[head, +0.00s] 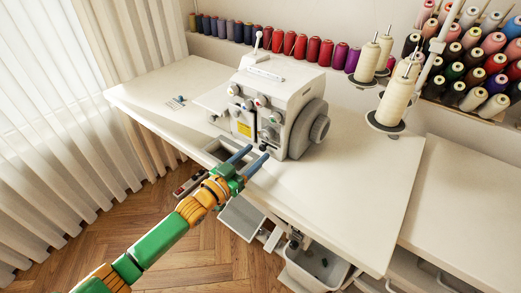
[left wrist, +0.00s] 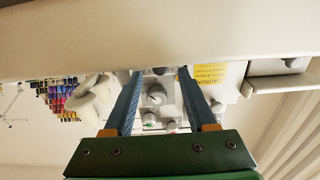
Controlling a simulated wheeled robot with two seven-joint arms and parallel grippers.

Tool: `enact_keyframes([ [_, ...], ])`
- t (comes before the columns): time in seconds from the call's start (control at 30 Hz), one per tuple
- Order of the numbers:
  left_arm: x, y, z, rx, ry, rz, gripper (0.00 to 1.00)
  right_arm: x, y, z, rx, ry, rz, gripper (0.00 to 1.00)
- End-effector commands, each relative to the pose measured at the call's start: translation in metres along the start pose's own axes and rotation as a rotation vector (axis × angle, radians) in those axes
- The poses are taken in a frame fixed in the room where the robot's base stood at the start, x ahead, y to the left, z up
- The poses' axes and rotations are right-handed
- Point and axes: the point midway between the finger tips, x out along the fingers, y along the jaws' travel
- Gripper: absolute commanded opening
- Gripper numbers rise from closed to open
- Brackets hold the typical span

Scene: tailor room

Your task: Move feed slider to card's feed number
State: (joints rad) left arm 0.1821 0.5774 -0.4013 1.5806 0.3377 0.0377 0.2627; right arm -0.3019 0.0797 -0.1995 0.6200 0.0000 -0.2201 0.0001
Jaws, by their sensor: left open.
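The white sewing machine (head: 285,88) stands on the white table (head: 345,190), with several dials on its front and a large grey handwheel (head: 318,121) on its right. My left gripper (head: 257,153) is open and empty, low in front of the machine near the table's front edge. In the left wrist view, a round grey dial (left wrist: 157,93) shows between the two blue fingers (left wrist: 156,75). A yellow caution label (left wrist: 209,73) is beside it, upside down. I cannot pick out the feed slider, nor a card with a readable number. My right gripper is not in view.
Thread cones (head: 395,101) on a stand are right of the machine. Small blue-topped items (head: 178,101) lie on the table at left. A grey bin (head: 317,266) hangs below the front edge. The table's right part is clear.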

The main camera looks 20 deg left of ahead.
Motion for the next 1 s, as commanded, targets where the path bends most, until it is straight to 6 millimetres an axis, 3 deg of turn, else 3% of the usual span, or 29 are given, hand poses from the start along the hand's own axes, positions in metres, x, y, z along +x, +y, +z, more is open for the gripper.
enact_keyframes([
  [0.2, 0.022, 0.0, 0.001, 0.0, -0.001, -0.001, 0.57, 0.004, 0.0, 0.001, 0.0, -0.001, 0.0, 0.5],
  [0.47, 0.024, 0.0, 0.001, 0.0, -0.002, 0.0, 0.57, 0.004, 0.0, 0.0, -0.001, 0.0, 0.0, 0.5],
  [0.7, 0.024, 0.0, 0.001, 0.0, -0.002, -0.001, 0.0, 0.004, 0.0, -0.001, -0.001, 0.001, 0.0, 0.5],
  [1.0, 0.024, 0.0, 0.001, 0.0, -0.002, -0.001, 0.0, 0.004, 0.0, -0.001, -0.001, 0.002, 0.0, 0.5],
])
